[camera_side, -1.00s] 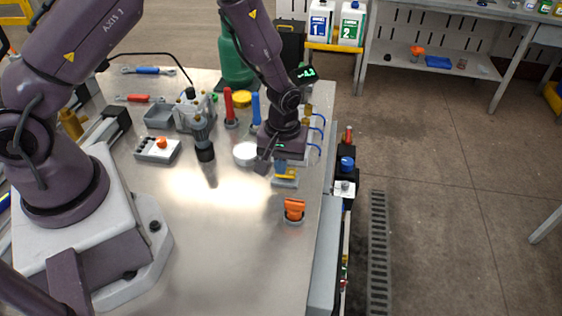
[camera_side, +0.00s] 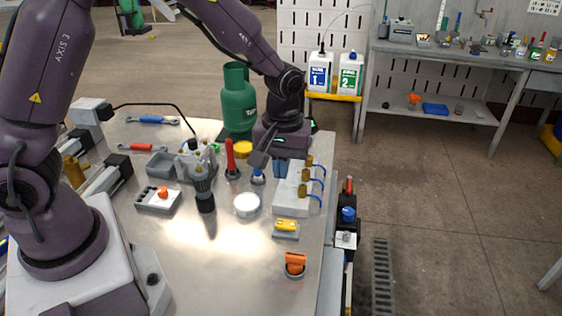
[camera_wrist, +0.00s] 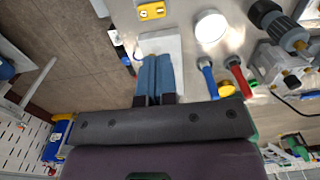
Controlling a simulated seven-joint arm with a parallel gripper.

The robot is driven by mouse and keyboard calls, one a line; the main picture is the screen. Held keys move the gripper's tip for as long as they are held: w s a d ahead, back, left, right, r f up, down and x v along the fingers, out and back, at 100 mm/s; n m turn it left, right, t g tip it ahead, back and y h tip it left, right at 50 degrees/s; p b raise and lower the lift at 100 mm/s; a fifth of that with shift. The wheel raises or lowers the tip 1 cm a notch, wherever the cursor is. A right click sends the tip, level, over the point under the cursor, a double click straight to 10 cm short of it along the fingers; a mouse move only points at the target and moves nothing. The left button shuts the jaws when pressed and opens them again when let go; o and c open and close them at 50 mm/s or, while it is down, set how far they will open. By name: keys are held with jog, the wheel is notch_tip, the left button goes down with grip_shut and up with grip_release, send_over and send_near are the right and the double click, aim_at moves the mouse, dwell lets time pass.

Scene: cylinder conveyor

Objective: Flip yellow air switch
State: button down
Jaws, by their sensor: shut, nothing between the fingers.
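The yellow air switch (camera_side: 286,225) sits on a small grey base near the right side of the metal table.
The white block carries brass fittings (camera_side: 303,190) and blue tubes. An orange knob (camera_side: 295,263) stands in front of the switch, and a white round disc (camera_side: 246,204) lies to its left. Red (camera_side: 231,158) and blue upright handles and a green gas bottle (camera_side: 238,100) stand behind.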

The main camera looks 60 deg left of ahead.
aim_at(291, 225)
jog(key=shift+r, duration=0.45)
jog(key=shift+w+d+r, duration=0.1)
jog(key=shift+w+d, duration=0.45)
jog(key=shift+d, duration=0.2)
notch_tip(291, 225, down, 14)
jog(key=shift+w+f, duration=0.1)
jog(key=shift+d, duration=0.1)
